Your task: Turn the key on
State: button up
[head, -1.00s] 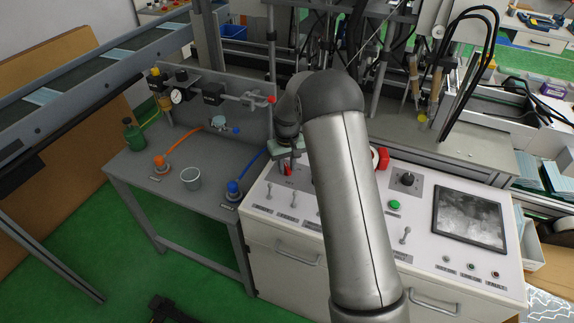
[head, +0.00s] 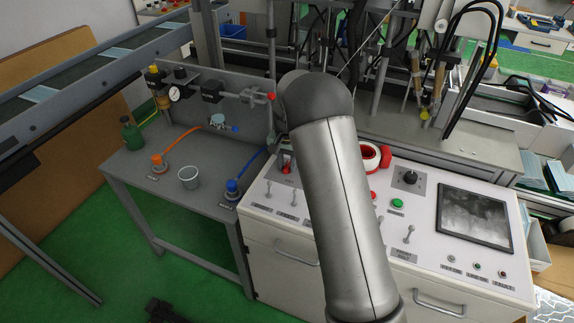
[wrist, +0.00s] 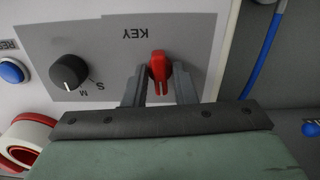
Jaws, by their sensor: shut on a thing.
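The red key (wrist: 158,72) is a small knob on the grey plate marked KEY (wrist: 122,52) in the wrist view. The lettering is upside down there. My gripper (wrist: 158,85) has one finger on each side of the key and is shut on it. The key's handle points toward the gripper in that view. In the head view the red key (head: 286,169) shows small at the panel's upper left, beside my arm. My arm hides most of the gripper there.
A black knob marked S and M (wrist: 70,72), a blue button (wrist: 11,71) and a red-and-white roll (wrist: 28,141) lie beside the key. The white control panel (head: 425,228) carries switches, buttons and a screen (head: 474,219). A blue hose (wrist: 262,50) runs nearby.

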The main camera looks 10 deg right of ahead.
aim_at(287, 165)
jog(key=m, duration=0.5)
jog(key=shift+m, duration=2.4)
jog(key=o, duration=1)
notch_tip(287, 165, up, 18)
jog(key=shift+f+b, duration=0.25)
jog(key=shift+b, duration=0.05)
